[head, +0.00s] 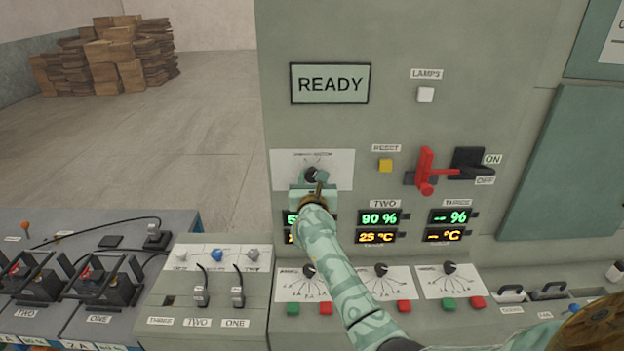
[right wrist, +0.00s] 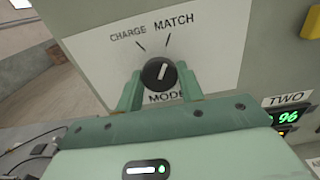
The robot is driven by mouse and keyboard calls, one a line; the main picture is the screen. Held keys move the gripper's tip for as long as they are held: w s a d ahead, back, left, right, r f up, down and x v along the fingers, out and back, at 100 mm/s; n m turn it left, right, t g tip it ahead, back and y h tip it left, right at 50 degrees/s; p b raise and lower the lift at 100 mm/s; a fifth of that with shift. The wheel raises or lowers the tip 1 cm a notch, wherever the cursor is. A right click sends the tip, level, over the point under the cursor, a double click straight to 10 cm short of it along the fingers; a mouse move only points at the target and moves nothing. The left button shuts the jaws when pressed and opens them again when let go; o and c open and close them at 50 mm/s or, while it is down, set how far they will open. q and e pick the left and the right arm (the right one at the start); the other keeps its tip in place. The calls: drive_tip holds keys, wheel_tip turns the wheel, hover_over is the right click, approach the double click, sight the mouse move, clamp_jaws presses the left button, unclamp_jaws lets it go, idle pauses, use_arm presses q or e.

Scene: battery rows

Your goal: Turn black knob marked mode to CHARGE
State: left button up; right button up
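The black mode knob (right wrist: 159,74) sits on a white plate (right wrist: 95,50) in the right wrist view. Its white pointer leans slightly right of straight up, towards the MATCH mark; the CHARGE mark is to the left. The knob also shows in the head view (head: 311,174), on the upright panel below the READY sign. My right gripper (right wrist: 160,82) has one finger on each side of the knob, and both fingertips appear to touch its sides. In the head view my right gripper (head: 314,186) covers the lower part of the plate. My left gripper is not in view.
A yellow reset button (head: 385,166) and a red lever (head: 425,172) are right of the knob. Lit displays (head: 380,218) are below, partly behind my right arm. Several small knobs (head: 381,270) and red and green buttons line the desk. Switches and cables (head: 100,285) are at left.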

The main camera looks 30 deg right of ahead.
idle(0.3)
drive_tip(key=shift+r+n+p, duration=0.1)
drive_tip(key=shift+n+p, duration=0.4)
drive_tip(key=shift+p, duration=0.05)
drive_tip(key=n+p, duration=0.3)
drive_tip(key=n, duration=0.1)
drive_tip(key=n+p, duration=0.2)
drive_tip(key=n, duration=0.1)
drive_tip(key=shift+n+p, duration=1.15)
drive_tip(key=shift+n, duration=0.75)
drive_tip(key=o, duration=1)
